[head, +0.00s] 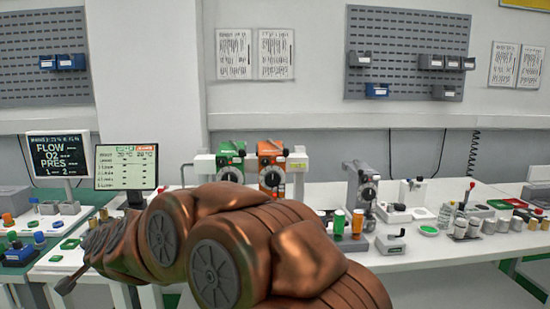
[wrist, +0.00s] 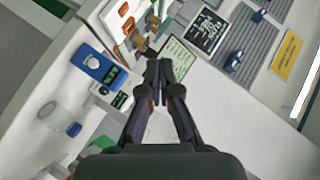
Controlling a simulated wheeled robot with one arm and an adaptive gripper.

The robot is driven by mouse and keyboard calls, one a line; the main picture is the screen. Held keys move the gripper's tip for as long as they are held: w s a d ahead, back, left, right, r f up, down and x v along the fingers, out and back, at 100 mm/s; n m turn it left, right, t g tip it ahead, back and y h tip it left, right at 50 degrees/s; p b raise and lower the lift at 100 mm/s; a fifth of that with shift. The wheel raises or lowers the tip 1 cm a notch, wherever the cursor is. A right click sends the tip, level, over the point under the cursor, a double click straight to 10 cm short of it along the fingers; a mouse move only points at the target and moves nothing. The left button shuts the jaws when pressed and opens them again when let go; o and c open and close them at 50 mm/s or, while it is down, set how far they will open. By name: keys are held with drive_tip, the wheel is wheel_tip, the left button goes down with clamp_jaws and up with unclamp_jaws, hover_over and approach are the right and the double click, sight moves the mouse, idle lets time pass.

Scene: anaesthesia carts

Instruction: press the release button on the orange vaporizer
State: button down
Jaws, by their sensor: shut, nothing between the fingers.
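The orange vaporizer (head: 271,166) stands upright on the white bench in the head view, to the right of a green vaporizer (head: 230,158). It has a dark dial on its upper front. My arm hides the lower part of both vaporizers. My gripper (wrist: 161,70) is shut and empty in the wrist view, in front of the bench and monitors. In the head view my arm reaches to the left, so the gripper is apart from the orange vaporizer.
A dark monitor (head: 58,154) and a white-screened monitor (head: 126,167) stand left of the vaporizers. A grey dial unit (head: 362,187) stands to the right, with several small bottles and jars. A blue device (wrist: 98,66) lies left of my gripper in the wrist view.

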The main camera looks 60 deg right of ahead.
drive_tip(key=s+d+r+m+g+h+p, duration=0.1)
drive_tip(key=d+r+m+h, duration=0.25)
drive_tip(key=d, duration=0.45)
drive_tip(key=s+d+r+m+g+h+p, duration=0.1)
drive_tip(key=d+r+m+h, duration=0.3)
drive_tip(key=d, duration=0.3)
drive_tip(key=d+r+m+g+h+p, duration=0.1)
drive_tip(key=d+r+m+h, duration=0.1)
drive_tip(key=d+m+h, duration=0.45)
drive_tip(key=s+d+m+g+h+p, duration=0.1)
drive_tip(key=s+d+m+g+h, duration=0.1)
drive_tip(key=s+d+m+g, duration=0.7)
drive_tip(key=s+d+g, duration=0.3)
drive_tip(key=s+d, duration=0.2)
drive_tip(key=s, duration=0.2)
drive_tip(key=shift+s+r+m+g, duration=0.15)
drive_tip(key=shift+r+m+g, duration=0.15)
drive_tip(key=shift+m+g, duration=0.1)
drive_tip(key=shift+d+p, duration=0.15)
drive_tip(key=shift+p, duration=0.15)
drive_tip(key=p, duration=0.2)
approach(285, 159)
drive_tip(key=s+d, duration=0.3)
drive_tip(key=d, duration=0.1)
drive_tip(key=shift+w+d+p, duration=0.8)
drive_tip(key=shift+w+d, duration=0.25)
drive_tip(key=shift+w, duration=0.05)
